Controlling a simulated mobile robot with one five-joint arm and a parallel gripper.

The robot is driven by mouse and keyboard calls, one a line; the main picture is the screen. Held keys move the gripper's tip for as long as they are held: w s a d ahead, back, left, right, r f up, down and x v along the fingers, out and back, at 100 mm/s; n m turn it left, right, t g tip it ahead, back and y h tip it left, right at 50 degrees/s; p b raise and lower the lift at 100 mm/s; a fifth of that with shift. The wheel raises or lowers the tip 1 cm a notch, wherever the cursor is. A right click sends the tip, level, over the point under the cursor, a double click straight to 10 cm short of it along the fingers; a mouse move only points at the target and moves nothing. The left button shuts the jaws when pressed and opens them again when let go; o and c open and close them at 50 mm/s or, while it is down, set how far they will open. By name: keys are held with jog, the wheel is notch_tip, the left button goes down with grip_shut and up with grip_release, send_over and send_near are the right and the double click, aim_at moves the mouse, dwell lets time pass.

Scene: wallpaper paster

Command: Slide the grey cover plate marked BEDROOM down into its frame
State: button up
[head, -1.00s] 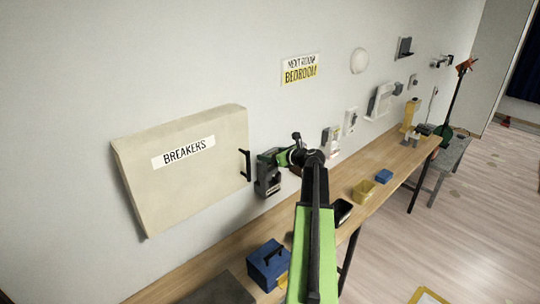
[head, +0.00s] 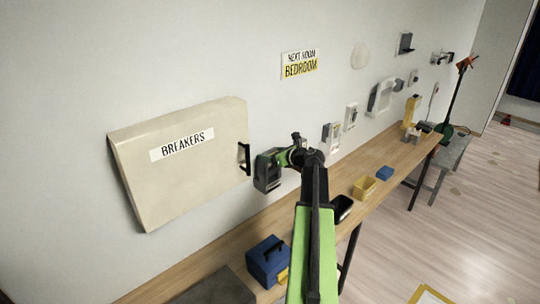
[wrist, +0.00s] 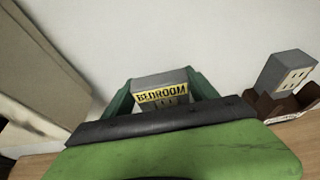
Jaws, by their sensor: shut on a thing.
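The grey cover plate (wrist: 160,78) with its yellow BEDROOM label shows upright in the middle of the wrist view. My gripper (wrist: 160,90) is shut on it, with a green finger at each side. Outlet slots show just below the label; the lower part is hidden by my gripper body. In the head view the plate (head: 270,174) is a dark grey block against the wall, right of the breaker box, with my gripper (head: 276,160) at it. I cannot tell plate from frame there, nor how deep the plate sits.
The cream BREAKERS box (head: 180,170) with a black handle (head: 244,159) stands close on the left. A white outlet (head: 332,134) is on the wall to the right.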

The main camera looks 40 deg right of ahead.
jog(key=shift+f+b, duration=1.1)
jog(key=shift+f, duration=0.15)
jog(key=o, duration=1.4)
jog(key=shift+r, duration=0.1)
jog(key=shift+o, duration=0.2)
jog(key=p+v, duration=0.6)
jog(key=v, duration=1.1)
jog(key=shift+s, duration=0.2)
jog(key=shift+a, duration=0.1)
